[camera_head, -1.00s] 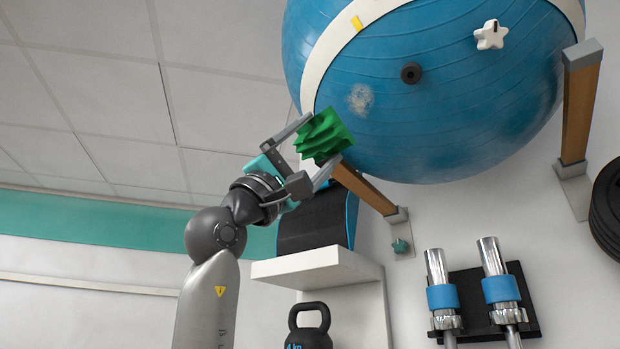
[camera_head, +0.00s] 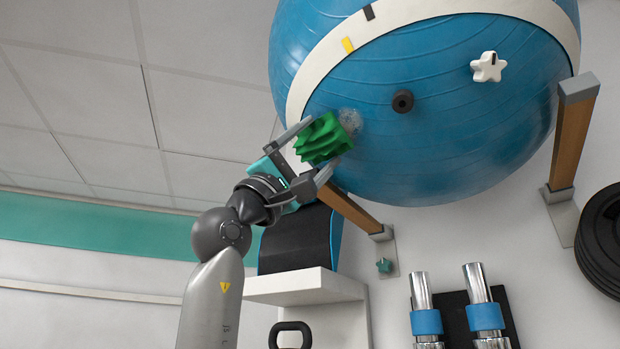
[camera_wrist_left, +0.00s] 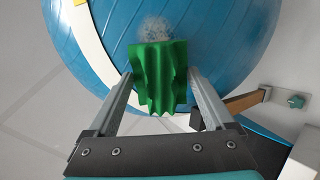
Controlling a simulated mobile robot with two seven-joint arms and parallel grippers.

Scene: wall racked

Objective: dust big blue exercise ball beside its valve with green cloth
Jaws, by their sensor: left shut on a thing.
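The big blue exercise ball (camera_head: 455,130) sits high on a wall rack, with a white band (camera_head: 430,14) across it. Its dark round valve (camera_head: 403,101) faces me. A pale dusty patch (camera_head: 350,121) lies left of and slightly below the valve. My left gripper (camera_head: 312,152) is shut on the folded green cloth (camera_head: 322,139). The cloth overlaps the patch's lower left edge in the head view. In the left wrist view the cloth (camera_wrist_left: 160,78) stands just below the patch (camera_wrist_left: 154,30); I cannot tell if it touches the ball. My right gripper is not in view.
A white star-shaped piece (camera_head: 488,67) is on the ball, right of the valve. Wooden rack arms (camera_head: 572,135) hold the ball. Below are a white shelf (camera_head: 300,285) with a black and blue item (camera_head: 295,240), a kettlebell (camera_head: 290,332), chrome dumbbells (camera_head: 477,285) and black plates (camera_head: 603,240).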

